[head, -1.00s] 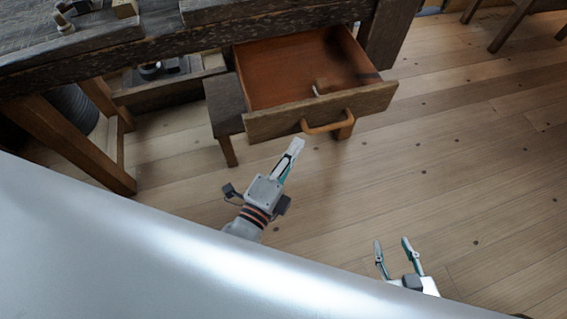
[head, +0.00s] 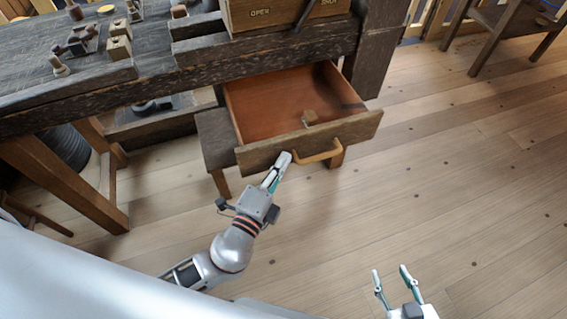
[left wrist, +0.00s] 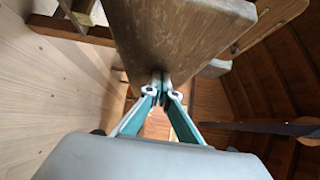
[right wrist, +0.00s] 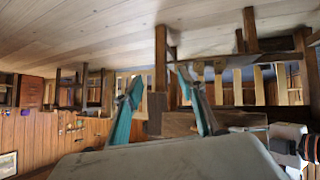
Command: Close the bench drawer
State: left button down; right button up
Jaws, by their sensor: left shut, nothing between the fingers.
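The bench drawer (head: 262,157) stands pulled out from under the dark wooden bench. My right gripper (head: 390,272) is open and empty over the floor, away from the drawer.
A small stool (head: 214,138) stands left of the drawer. The bench top (head: 110,80) carries several small turned pieces and a box marked "OPEN" (head: 262,14). A chair (head: 510,22) stands at the back right. The floor right of the drawer is clear.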

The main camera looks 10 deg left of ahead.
aim_at(254, 107)
pick_arm(q)
jog(key=w+a+b, duration=0.1)
jog(key=w+a, duration=0.3)
jog(key=w, duration=0.2)
jog(key=w+a, duration=0.5)
jog(key=w, duration=0.2)
jog(key=w+a+b, duration=0.1)
jog(key=w+a, duration=0.3)
jog(key=w, duration=0.2)
jog(key=shift+w+a+b, duration=0.2)
jog(key=shift+w+b, duration=0.1)
jog(key=shift+b, duration=0.05)
jog(key=shift+w+a, duration=0.3)
jog(key=shift+w, duration=0.2)
jog(key=shift+w+a+r, duration=0.1)
jog(key=shift+a+r, duration=0.05)
jog(key=shift+a, duration=0.05)
pick_arm(e)
jog(key=shift+w+a, duration=0.15)
jog(key=shift+a, duration=0.3)
